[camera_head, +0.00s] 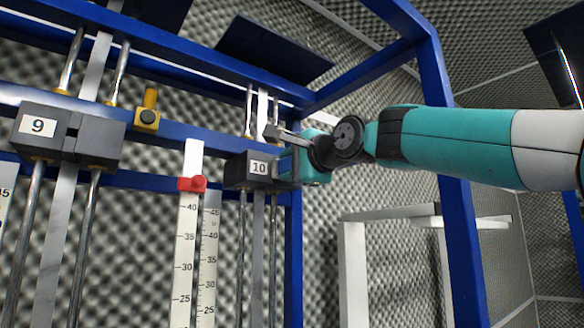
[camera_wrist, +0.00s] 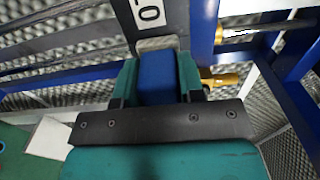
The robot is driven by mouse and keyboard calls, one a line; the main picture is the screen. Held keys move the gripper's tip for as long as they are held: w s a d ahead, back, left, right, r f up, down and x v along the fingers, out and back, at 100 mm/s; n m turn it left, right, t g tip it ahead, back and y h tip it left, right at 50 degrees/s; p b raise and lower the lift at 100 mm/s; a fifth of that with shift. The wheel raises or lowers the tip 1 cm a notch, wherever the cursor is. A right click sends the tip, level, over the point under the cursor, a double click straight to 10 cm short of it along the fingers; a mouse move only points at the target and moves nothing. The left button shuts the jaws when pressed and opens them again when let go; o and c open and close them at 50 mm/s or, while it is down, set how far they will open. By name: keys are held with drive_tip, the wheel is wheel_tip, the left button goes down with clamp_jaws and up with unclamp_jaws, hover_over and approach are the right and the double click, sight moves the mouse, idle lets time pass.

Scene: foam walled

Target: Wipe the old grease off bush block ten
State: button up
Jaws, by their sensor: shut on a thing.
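Bush block ten (camera_head: 250,170) is a dark grey block with a white "10" label, on the rods at the right of the blue frame. Its dark face and part of its label show at the top of the wrist view (camera_wrist: 172,18). My gripper (camera_head: 286,158) is at the block's right side. In the wrist view my gripper (camera_wrist: 158,78) is shut on a blue block-shaped thing (camera_wrist: 157,80). A pale grey pad (camera_wrist: 157,44) shows at its far end, close to the block; I cannot tell whether they touch. No grease can be made out.
Block nine (camera_head: 72,135) stands on rods at the left. A red marker (camera_head: 192,184) sits on a white scale (camera_head: 185,255) between the blocks. A blue post (camera_head: 455,200) stands behind my arm. A white stand (camera_head: 355,270) is below.

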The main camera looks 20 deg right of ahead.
drive_tip(key=b+v, duration=0.2)
drive_tip(key=v, duration=0.4)
drive_tip(key=shift+b, duration=0.3)
drive_tip(key=shift+b+v, duration=0.4)
drive_tip(key=shift+v, duration=1.05)
